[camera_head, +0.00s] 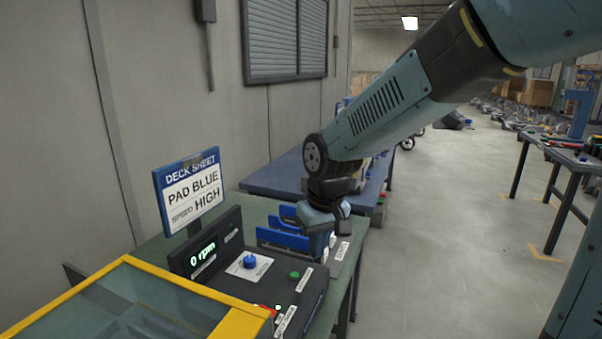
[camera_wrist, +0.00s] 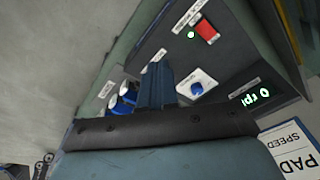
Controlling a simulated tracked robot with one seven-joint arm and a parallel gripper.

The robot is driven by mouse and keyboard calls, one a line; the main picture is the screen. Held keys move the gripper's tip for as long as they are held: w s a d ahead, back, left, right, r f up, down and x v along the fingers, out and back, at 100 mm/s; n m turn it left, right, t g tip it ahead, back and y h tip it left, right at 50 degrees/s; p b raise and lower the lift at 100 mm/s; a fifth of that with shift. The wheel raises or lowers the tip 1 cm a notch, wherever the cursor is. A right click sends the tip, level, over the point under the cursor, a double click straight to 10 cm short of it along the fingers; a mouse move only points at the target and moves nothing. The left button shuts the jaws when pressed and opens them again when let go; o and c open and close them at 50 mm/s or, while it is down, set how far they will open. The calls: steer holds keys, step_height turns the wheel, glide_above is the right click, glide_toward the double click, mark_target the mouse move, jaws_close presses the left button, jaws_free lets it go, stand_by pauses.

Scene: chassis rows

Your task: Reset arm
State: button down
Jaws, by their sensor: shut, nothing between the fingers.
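My gripper (camera_head: 319,246) hangs from my arm above the right end of the black control box (camera_head: 310,292), pointing down. In the wrist view its blue fingers (camera_wrist: 156,84) are together, with nothing seen between them. The box has a blue knob (camera_head: 249,262) on a white plate, a green button (camera_head: 294,275) and a display (camera_head: 203,254) reading 0 rpm. The wrist view also shows a red switch (camera_wrist: 207,31) beside a lit green lamp (camera_wrist: 190,35). The fingers look apart from the knob; I cannot tell their exact height above the box.
A sign (camera_head: 190,190) reads "DECK SHEET, PAD BLUE, SPEED HIGH". A yellow-framed clear cover (camera_head: 215,322) stands at front left. Blue racks (camera_head: 284,238) stand behind the box. A blue table (camera_head: 270,180) lies beyond. The floor (camera_head: 440,230) to the right is open, up to another workbench (camera_head: 565,157).

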steer(key=s+d+r+m+t, duration=0.1)
steer(key=s+d+r, duration=0.2)
steer(key=d, duration=0.3)
steer(key=s+d+r+m+t, duration=0.2)
steer(key=s+d+r, duration=0.2)
steer(key=d, duration=0.3)
steer(key=s+d+r+m+t+h, duration=0.1)
steer(key=s+d+r+m, duration=0.1)
steer(key=s+d+r, duration=0.2)
steer(key=s+d, duration=0.1)
steer(key=d, duration=0.2)
